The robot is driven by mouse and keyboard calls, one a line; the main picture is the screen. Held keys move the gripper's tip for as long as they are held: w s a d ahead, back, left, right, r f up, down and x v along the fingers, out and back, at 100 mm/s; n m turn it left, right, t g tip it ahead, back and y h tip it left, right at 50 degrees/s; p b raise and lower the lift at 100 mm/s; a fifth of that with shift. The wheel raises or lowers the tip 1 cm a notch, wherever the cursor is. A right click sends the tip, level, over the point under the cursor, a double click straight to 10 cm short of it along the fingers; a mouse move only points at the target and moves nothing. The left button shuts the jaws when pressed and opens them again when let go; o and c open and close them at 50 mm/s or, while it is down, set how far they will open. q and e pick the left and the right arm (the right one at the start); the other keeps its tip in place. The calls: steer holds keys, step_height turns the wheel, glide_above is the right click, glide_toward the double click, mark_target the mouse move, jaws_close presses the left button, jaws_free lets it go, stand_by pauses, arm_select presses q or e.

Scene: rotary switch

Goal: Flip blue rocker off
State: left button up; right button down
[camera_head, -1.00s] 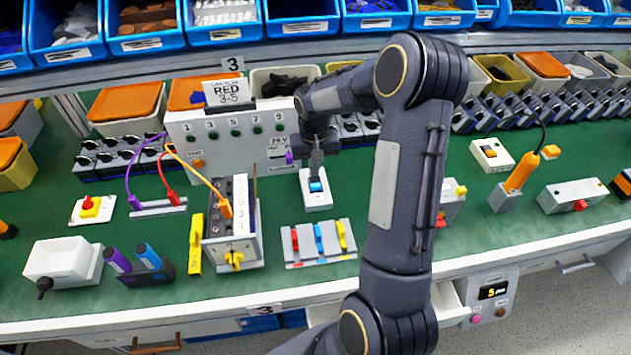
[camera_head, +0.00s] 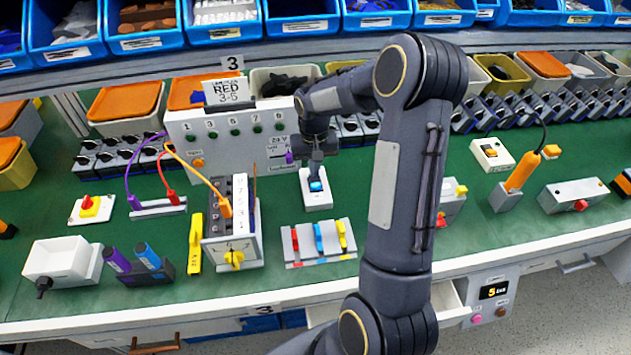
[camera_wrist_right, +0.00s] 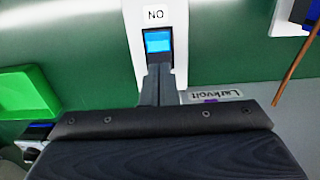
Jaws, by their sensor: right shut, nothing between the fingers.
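The blue rocker (camera_head: 316,185) sits in a white switch box on the green bench, near the middle of the head view. In the right wrist view the rocker (camera_wrist_right: 158,41) shows bright blue in a dark frame, with a label above it that reads as "ON" upside down. My right gripper (camera_head: 316,175) points down over the rocker, its fingers shut and empty. In the right wrist view the fingertips (camera_wrist_right: 158,70) are at the edge of the rocker's frame; I cannot tell whether they touch it. My left gripper is not in view.
A white panel (camera_head: 215,128) with several green buttons stands behind on the left. A base with red, blue and yellow levers (camera_head: 318,257) lies in front of the switch box. A grey meter box (camera_head: 240,250) with cables stands to the left. Green bench shows between them.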

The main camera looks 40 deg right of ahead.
steer(key=shift+f+b, duration=0.5)
steer(key=shift+f, duration=0.25)
steer(key=shift+r, duration=0.1)
steer(key=shift+r+p, duration=2.6)
steer(key=shift+r, duration=0.9)
steer(key=s+a+r+n+t+y, duration=0.2)
steer(key=s+a+r+t, duration=0.1)
steer(key=s+a+r, duration=0.7)
steer(key=s+a+r+n+t+y, duration=0.1)
steer(key=s+a+r+n+t, duration=0.1)
steer(key=s+a, duration=0.6)
steer(key=s, duration=0.4)
steer(key=shift+s+r+t+y, duration=0.25)
steer(key=shift+t+y, duration=0.05)
steer(key=shift+y, duration=0.1)
